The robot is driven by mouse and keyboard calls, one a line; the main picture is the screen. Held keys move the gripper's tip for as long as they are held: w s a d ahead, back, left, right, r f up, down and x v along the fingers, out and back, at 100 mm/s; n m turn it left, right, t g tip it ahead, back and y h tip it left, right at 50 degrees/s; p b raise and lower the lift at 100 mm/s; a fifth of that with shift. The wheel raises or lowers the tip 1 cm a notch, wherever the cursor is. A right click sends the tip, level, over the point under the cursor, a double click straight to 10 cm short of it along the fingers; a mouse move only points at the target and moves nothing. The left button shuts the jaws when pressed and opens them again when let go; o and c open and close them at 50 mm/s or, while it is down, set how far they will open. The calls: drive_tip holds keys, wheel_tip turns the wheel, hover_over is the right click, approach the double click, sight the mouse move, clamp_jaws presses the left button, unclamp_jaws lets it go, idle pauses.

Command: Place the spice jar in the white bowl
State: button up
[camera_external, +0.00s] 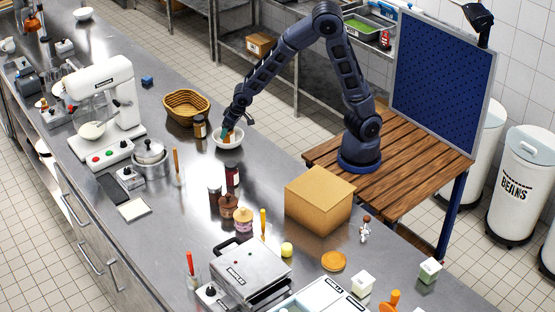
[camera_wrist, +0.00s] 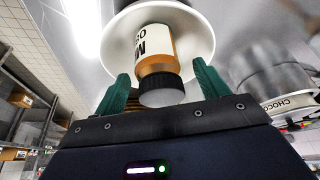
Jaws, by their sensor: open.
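The white bowl (camera_external: 217,145) stands on the steel counter, to the right of the wicker basket. It fills the top of the wrist view (camera_wrist: 202,42). A spice jar with a black lid, orange-brown contents and a pale label (camera_wrist: 157,50) is inside the bowl, its lid toward my gripper. Its exact tilt is hard to tell. My gripper (camera_external: 228,131) is at the bowl, above the jar. In the wrist view its green fingers (camera_wrist: 164,84) are apart, one on each side of the jar's lid, with gaps showing.
The wicker basket (camera_external: 186,107) and a dark-lidded jar (camera_external: 200,128) stand close to the bowl on the left. A dark red jar (camera_external: 232,176) and a cardboard box (camera_external: 319,199) are nearer the camera. The counter just around the bowl's near side is clear.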

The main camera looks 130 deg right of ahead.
drive_tip(key=v, duration=1)
drive_tip(key=a+r+n+t+y, duration=0.1)
drive_tip(key=a+r+n+y, duration=0.3)
drive_tip(key=a, duration=0.8)
drive_tip(key=s+a+r+n, duration=0.4)
drive_tip(key=s+a, duration=0.4)
drive_tip(key=a, duration=0.3)
drive_tip(key=s+a+r+n+t, duration=0.1)
drive_tip(key=s+a+r+n, duration=0.3)
drive_tip(key=a, duration=0.8)
drive_tip(key=s+r, duration=0.2)
drive_tip(key=s, duration=0.2)
drive_tip(key=shift+s+a+n+t, duration=0.3)
drive_tip(key=shift+s+a, duration=0.05)
